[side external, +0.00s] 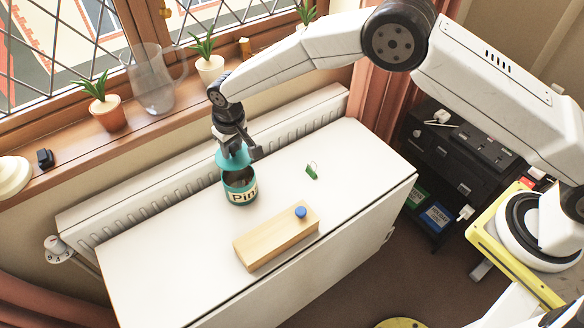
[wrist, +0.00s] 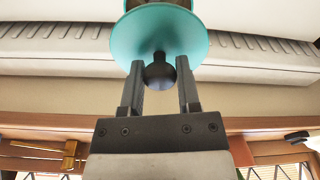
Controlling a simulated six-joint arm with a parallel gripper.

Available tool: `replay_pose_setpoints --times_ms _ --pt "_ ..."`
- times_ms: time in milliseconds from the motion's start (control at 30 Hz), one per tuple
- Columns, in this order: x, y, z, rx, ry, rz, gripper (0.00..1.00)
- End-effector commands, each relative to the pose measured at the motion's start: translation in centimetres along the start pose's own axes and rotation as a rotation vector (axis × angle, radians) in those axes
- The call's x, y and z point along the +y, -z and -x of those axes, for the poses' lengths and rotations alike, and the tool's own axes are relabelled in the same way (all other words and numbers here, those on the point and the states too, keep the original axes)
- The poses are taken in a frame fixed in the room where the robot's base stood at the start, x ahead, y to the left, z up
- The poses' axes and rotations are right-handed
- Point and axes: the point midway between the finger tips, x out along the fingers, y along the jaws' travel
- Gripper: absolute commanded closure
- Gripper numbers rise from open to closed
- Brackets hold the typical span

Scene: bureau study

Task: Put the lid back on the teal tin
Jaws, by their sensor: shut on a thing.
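The teal tin (side external: 241,196) stands upright on the white table, with a pale label reading "Pin" and part of its dark inside showing. The teal lid (side external: 231,160) is a round disc, tilted and held just above the tin's back rim. In the wrist view the lid (wrist: 160,32) has a dark round knob (wrist: 160,73) between the fingers. My gripper (wrist: 160,80) is shut on this knob; it also shows above the tin in the side view (side external: 240,150). A sliver of the tin (wrist: 160,4) shows beyond the lid. I cannot tell whether lid and rim touch.
A wooden block (side external: 270,240) with a blue knob (side external: 300,212) lies in front of the tin. A small green object (side external: 312,171) is to the right. A radiator (side external: 150,205) and a sill with plants and a glass jug (side external: 152,82) stand behind. The table's left part is clear.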

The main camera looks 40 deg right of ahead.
Motion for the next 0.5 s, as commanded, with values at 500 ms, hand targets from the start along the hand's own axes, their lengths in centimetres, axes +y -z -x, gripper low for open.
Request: replay_pose_setpoints --times_ms 500 --pt "0.0 -0.4 -3.1 0.000 0.000 0.000 1.00"
